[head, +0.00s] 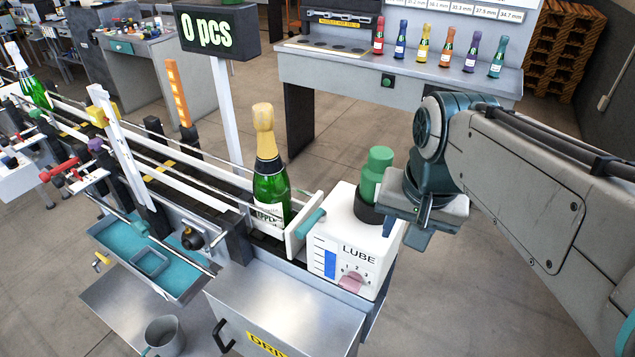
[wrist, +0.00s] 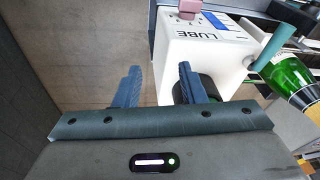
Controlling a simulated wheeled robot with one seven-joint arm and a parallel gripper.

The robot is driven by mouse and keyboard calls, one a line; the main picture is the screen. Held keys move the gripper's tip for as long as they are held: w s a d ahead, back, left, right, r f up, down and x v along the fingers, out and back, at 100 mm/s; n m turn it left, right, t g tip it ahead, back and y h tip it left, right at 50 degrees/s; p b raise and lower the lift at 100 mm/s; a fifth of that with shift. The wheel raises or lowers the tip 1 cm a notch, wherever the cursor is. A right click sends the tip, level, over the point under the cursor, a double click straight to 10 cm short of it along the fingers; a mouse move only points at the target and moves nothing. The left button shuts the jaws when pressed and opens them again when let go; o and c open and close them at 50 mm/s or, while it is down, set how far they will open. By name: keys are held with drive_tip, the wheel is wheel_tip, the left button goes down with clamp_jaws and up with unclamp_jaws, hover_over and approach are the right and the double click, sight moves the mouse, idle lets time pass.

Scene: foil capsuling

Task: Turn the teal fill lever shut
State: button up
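A teal bar-shaped lever (head: 309,223) slants beside the white LUBE box (head: 332,262), between it and the champagne bottle. It also shows in the wrist view (wrist: 270,48), at the right of the box. I take this bar for the fill lever; no label on it can be read. My gripper (head: 418,228) is beside the box on its right, apart from the teal bar. The right finger overlaps the box's dark round socket in that view.
A green container (head: 375,172) stands in the dark socket on the box. A champagne bottle (head: 270,185) with a gold top stands on the conveyor. A pink knob (head: 352,281) is on the box front. Open floor lies right of the box.

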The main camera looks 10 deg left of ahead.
sight(307, 223)
drive_tip(key=w+a+r+m+g+y+p, duration=0.1)
drive_tip(key=w+a+r+m+g, duration=0.15)
drive_tip(key=a+r, duration=0.95)
drive_tip(key=shift+m+t, duration=0.25)
drive_tip(key=shift+t, duration=0.2)
drive_tip(key=a+f, duration=0.1)
drive_tip(key=f, duration=0.3)
drive_tip(key=a+f, duration=0.1)
drive_tip(key=f, duration=0.4)
drive_tip(key=a+f+p, duration=0.1)
drive_tip(key=f, duration=0.4)
drive_tip(key=shift+w+a+f, duration=0.15)
drive_tip(key=shift+w+f, duration=0.05)
clamp_jaws()
